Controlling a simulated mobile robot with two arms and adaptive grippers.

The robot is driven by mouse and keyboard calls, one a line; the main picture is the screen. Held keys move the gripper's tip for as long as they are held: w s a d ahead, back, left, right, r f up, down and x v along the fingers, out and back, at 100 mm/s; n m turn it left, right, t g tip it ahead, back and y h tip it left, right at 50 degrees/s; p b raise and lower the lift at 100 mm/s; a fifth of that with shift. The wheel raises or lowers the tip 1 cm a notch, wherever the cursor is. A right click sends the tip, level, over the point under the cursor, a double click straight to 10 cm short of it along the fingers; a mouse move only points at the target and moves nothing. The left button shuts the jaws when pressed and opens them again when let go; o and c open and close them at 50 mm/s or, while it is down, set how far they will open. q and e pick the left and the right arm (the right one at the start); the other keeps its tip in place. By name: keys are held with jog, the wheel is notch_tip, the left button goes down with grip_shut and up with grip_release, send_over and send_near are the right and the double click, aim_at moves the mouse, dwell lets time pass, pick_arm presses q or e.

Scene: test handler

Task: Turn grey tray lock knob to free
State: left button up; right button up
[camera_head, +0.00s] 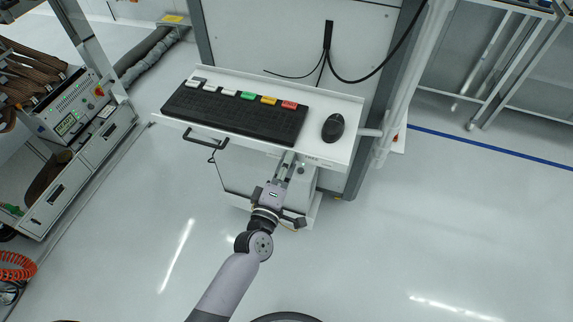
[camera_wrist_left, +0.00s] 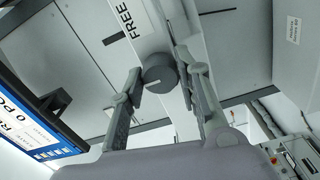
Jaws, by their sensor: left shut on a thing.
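The grey round lock knob (camera_wrist_left: 158,74) is in the upper middle of the left wrist view, beside a white strip printed FREE (camera_wrist_left: 124,22). A pale mark shows on the knob; I cannot tell which label it points at. My left gripper (camera_wrist_left: 160,68) has one finger on each side of the knob and is shut on it. In the head view, my left gripper (camera_head: 284,166) reaches to the front edge of the white keyboard tray (camera_head: 345,149), which hides the knob there. My right gripper is not in view.
A blue-edged sign (camera_wrist_left: 35,120) stands left of my fingers. Open floor (camera_head: 440,230) is at right.

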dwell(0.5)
pick_arm(q)
jog(key=o, duration=1.1)
jog(key=shift+o, duration=0.2)
jog(key=shift+s, duration=0.15)
jog(key=v, duration=1.1)
jog(key=shift+s, duration=0.35)
jog(key=shift+a, duration=0.15)
